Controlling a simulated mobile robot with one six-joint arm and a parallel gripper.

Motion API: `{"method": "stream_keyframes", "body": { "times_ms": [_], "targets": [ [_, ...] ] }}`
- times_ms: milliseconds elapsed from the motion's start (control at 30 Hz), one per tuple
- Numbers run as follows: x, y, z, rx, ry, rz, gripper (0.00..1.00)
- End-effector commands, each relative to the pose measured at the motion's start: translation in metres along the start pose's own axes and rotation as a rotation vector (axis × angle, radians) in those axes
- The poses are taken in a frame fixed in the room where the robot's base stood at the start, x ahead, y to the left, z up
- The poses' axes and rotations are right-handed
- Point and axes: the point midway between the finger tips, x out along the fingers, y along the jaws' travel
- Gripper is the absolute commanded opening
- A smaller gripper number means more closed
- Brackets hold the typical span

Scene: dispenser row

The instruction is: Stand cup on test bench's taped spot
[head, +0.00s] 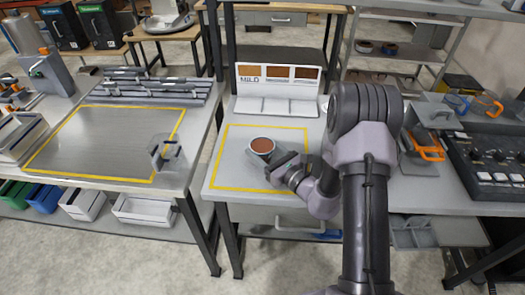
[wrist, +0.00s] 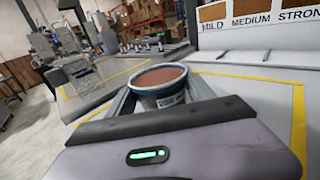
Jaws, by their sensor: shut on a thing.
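In the head view the cup appears inside a yellow taped outline (head: 225,188) on the grey bench (head: 216,200). I cannot tell whether its base touches the bench; the fingers and palm hide its lower part in the wrist view.
A display with brown swatches (head: 278,78), labelled MILD, MEDIUM and STRONG in the wrist view, stands at the bench's back. A left table has another yellow-taped area (head: 95,140) and a clear holder (head: 165,152). Orange-handled items (head: 425,147) and a control panel (head: 490,165) are at right.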

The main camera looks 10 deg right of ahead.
Motion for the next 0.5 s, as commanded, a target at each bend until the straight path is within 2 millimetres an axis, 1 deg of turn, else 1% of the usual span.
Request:
{"method": "stream_keyframes", "body": {
  "times_ms": [133,167,200,267,500],
  "targets": [
    [0.0001,-0.0001,-0.0038,0.000,0.000,0.000,0.02],
    [0.0000,0.0001,-0.0042,0.000,0.000,0.000,0.63],
    [0.0000,0.0000,-0.0032,0.000,0.000,0.000,0.71],
    [0.0000,0.0000,-0.0029,0.000,0.000,0.000,0.83],
    [0.0000,0.0000,-0.0028,0.000,0.000,0.000,0.83]
  ]
}}
